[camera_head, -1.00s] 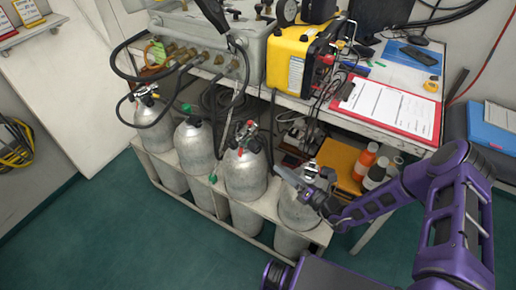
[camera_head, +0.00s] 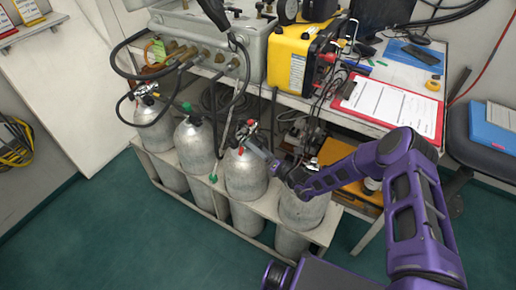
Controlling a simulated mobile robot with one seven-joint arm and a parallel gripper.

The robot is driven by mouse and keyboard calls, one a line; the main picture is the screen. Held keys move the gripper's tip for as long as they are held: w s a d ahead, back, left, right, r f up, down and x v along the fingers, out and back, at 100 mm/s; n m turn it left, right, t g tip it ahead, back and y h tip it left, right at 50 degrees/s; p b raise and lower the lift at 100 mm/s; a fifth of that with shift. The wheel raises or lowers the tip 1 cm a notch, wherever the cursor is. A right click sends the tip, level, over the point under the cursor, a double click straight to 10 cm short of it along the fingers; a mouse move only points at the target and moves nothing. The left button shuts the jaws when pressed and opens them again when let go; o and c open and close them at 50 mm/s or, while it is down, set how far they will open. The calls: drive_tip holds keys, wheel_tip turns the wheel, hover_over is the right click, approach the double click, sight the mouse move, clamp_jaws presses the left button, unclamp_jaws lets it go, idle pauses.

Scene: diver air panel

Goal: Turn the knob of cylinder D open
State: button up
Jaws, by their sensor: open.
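Several grey gas cylinders stand upright in a row in a low rack (camera_head: 262,208). No letters are readable on them, so I cannot tell which is cylinder D. The rightmost cylinder (camera_head: 304,210) has its valve mostly hidden behind my wrist. The third cylinder from the left (camera_head: 245,178) has a valve with a red part (camera_head: 250,124) on top. The second cylinder (camera_head: 195,148) and leftmost cylinder (camera_head: 155,128) are farther left.
A bench behind holds a grey manifold box (camera_head: 200,40), a yellow case (camera_head: 297,55) and a red clipboard (camera_head: 388,105). Black hoses (camera_head: 125,65) hang near the valves. An orange box (camera_head: 350,165) is under the bench. The green floor in front is clear.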

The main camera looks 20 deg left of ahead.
clamp_jaws()
idle(0.3)
drive_tip(key=shift+n, duration=0.3)
drive_tip(key=n, duration=0.4)
drive_tip(key=shift+n+b, duration=0.35)
drive_tip(key=shift+n, duration=0.05)
drive_tip(key=n, duration=0.5)
drive_tip(key=shift+n+y, duration=0.3)
drive_tip(key=shift+y, duration=0.1)
drive_tip(key=n, duration=0.5)
drive_tip(key=shift+n+g, duration=0.4)
drive_tip(key=n, duration=0.5)
drive_tip(key=shift+n+p, duration=0.4)
